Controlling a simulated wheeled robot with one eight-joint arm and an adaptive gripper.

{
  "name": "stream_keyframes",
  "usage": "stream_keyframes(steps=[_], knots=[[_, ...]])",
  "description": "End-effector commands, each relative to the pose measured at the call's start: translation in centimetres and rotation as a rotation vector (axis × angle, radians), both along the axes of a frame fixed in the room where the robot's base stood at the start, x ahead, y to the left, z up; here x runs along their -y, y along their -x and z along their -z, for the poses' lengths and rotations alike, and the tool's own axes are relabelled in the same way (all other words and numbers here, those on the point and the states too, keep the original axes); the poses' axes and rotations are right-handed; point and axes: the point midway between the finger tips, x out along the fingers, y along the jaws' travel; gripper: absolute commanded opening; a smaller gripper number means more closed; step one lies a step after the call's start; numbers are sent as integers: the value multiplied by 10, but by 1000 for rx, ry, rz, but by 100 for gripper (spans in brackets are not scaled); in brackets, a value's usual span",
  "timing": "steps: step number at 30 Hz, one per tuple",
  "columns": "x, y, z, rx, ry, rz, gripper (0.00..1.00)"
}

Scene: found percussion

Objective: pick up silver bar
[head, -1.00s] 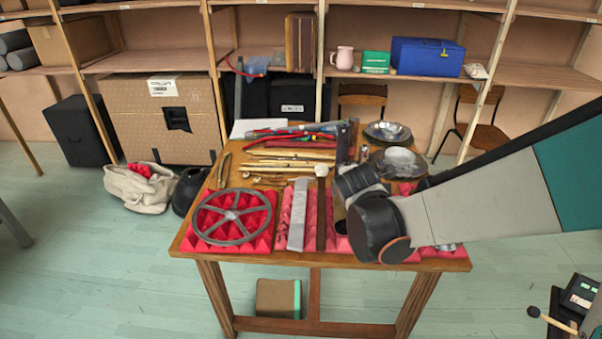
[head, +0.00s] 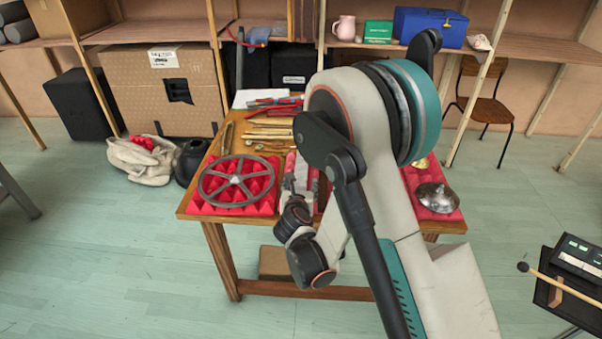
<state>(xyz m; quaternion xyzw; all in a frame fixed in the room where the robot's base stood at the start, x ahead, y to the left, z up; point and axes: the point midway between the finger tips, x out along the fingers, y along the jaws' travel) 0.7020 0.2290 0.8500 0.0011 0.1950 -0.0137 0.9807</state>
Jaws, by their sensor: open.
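The silver bar (head: 301,168) is a flat, light grey strip lying on the table on red foam, right of the spoked wheel. Its far end shows, while its near part is covered by the end of my arm. My gripper (head: 295,188) is over the near part of the bar, at the table's front middle. It is open and small in the view, and I cannot tell whether its fingers touch the bar.
A grey spoked wheel (head: 236,181) lies on red foam at the left. Golden rods (head: 268,135) and red-handled tools are behind. A metal dish (head: 436,197) lies on red foam at the right. My arm hides the table's middle right. The wooden table (head: 205,211) has bare left edges.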

Motion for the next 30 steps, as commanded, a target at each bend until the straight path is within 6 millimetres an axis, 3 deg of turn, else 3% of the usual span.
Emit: stream_keyframes(steps=[6, 14, 24, 30], knots=[[1, -36, 17, 0, -1, 2, 62], [1, -52, 22, 0, -3, 1, 62], [-3, -94, 36, -1, -3, 2, 62], [-2, -98, 36, -3, -5, 4, 62]])
